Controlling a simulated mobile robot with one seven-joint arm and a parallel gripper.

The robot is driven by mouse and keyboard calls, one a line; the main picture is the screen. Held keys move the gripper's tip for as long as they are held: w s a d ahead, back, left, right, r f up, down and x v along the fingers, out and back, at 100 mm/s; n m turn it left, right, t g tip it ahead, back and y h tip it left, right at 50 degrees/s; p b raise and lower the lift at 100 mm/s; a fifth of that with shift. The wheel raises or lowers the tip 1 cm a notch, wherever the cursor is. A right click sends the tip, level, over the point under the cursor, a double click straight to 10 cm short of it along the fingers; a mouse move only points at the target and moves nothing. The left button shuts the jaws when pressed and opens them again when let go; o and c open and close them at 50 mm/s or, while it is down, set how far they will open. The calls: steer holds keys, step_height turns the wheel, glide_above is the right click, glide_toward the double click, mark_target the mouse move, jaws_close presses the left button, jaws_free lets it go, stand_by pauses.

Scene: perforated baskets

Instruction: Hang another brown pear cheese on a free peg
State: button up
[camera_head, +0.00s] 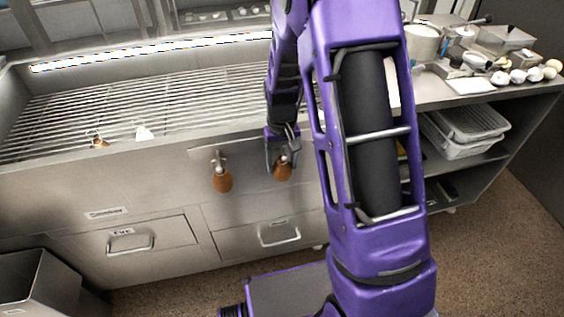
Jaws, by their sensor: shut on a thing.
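A brown pear cheese (222,182) hangs on a peg at the front of the steel counter. A second brown pear cheese (283,172) is at my gripper (281,154), to the right of the hanging one and at nearly the same height. My gripper is shut on this second cheese, in front of the peg panel (250,160). Whether its cord touches a peg is hidden by the gripper. Another brown piece (99,142), likely a pear cheese, lies on the slatted counter top at the left. A whitish piece (144,132) lies to its right.
The slatted counter top (190,95) is mostly clear. Drawers with handles (280,236) sit below the panel. At the right, a side counter holds pots (422,43) and several small round items, with white baskets (462,135) on the shelf below. A steel bin (40,285) stands lower left.

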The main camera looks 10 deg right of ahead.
steer(key=o, duration=1.5)
steer(key=shift+o, duration=0.2)
